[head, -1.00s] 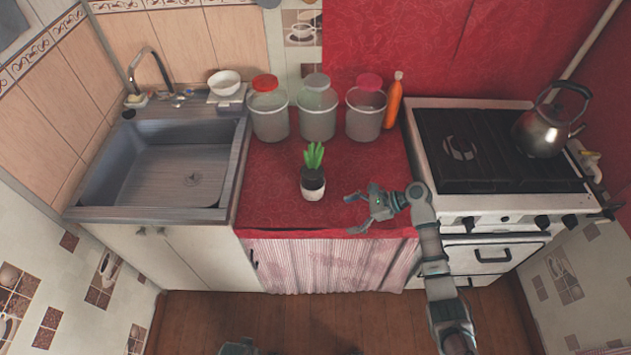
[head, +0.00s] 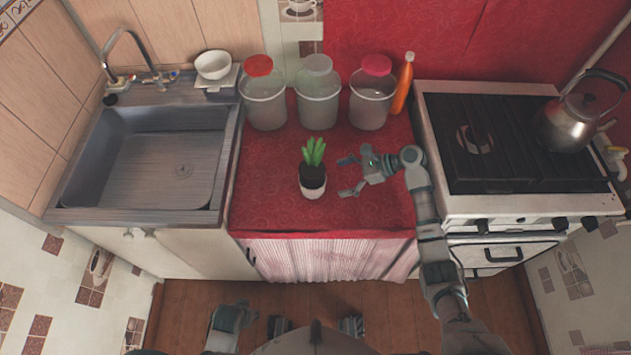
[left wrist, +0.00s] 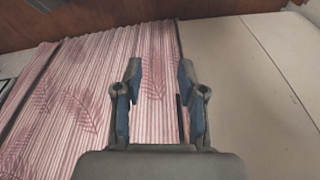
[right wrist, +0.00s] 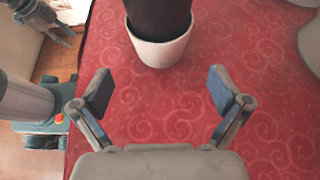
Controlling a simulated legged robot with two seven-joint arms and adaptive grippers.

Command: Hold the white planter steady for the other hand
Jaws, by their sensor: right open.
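The white planter (head: 312,193) stands upright on the red counter, with dark soil or a dark upper part and a green succulent (head: 314,152) in it. It also shows in the right wrist view (right wrist: 160,53), beyond and between the fingertips. My right gripper (head: 347,176) is open and empty, just right of the planter and apart from it, its fingers pointing toward it. It also shows in the right wrist view (right wrist: 162,90). My left gripper (left wrist: 158,70) is open and empty in the left wrist view, low in front of the striped curtain and cabinet door.
Several items line the back of the red counter (head: 260,190): three lidded jars (head: 318,100) and an orange bottle (head: 403,85). A sink (head: 150,160) is at left, a stove (head: 510,150) with a kettle (head: 570,122) at right. Counter around the planter is clear.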

